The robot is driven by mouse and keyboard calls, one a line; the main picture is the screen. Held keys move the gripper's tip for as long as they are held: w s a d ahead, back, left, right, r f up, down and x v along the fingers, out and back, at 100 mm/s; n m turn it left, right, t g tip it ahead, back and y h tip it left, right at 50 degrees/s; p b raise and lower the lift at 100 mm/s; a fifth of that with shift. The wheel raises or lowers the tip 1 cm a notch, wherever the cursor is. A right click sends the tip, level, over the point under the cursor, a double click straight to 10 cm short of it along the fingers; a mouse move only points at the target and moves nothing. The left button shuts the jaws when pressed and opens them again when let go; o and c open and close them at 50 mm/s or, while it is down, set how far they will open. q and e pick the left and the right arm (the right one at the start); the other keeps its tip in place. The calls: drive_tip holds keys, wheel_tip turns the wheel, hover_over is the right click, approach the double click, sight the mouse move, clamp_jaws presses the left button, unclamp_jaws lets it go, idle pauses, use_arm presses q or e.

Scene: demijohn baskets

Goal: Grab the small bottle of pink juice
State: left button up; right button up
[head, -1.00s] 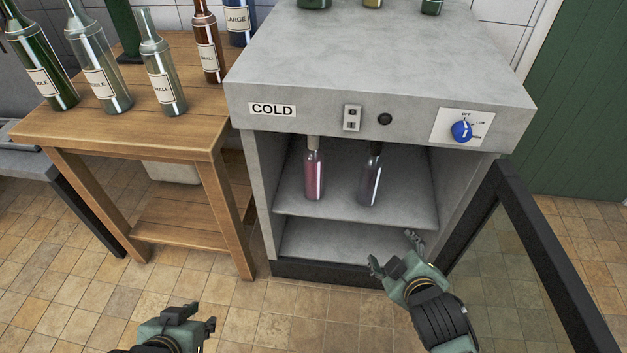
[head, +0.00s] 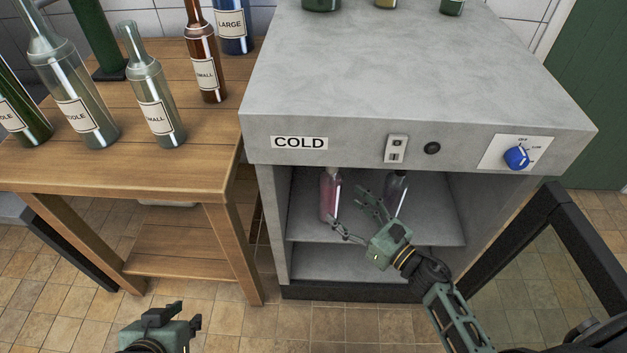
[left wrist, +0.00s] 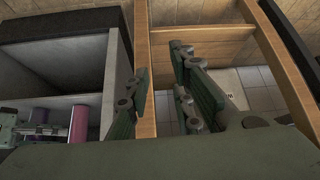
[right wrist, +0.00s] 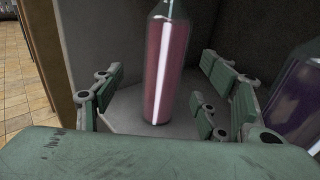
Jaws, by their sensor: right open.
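The small bottle of pink juice (head: 329,193) stands upright on the upper shelf of the open cold cabinet, on its left side. My right gripper (head: 352,213) is at the cabinet opening with its fingers spread, just in front of the bottle. In the right wrist view the pink bottle (right wrist: 160,70) stands between the open fingers (right wrist: 165,100), apart from them. In the left wrist view it shows as a pink cylinder (left wrist: 79,125) at the left. My left gripper (head: 178,314) is low at the front, away from the cabinet; its fingers (left wrist: 165,85) are apart and empty.
A dark purple bottle (head: 396,190) stands to the right on the same shelf (head: 435,229). The grey cabinet (head: 400,75) has its glass door (head: 560,270) open at the right. A wooden table (head: 190,175) with several bottles stands at the left.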

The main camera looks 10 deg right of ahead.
sight(338, 198)
drive_tip(key=shift+x, duration=0.8)
drive_tip(key=shift+d+x, duration=0.15)
drive_tip(key=shift+x, duration=1.2)
drive_tip(key=shift+d+x, duration=0.1)
drive_tip(key=shift+x, duration=1.25)
drive_tip(key=shift+w+r, duration=0.1)
drive_tip(key=shift+w, duration=0.05)
clamp_jaws()
use_arm(q)
drive_tip(key=shift+w+d+r+t, duration=0.3)
drive_tip(key=shift+w+r, duration=0.1)
drive_tip(key=shift+w, duration=0.1)
drive_tip(key=shift+w+d+r+t, duration=0.3)
drive_tip(key=shift+w+r, duration=0.05)
drive_tip(key=shift+w, duration=0.15)
use_arm(e)
drive_tip(key=shift+r, duration=0.1)
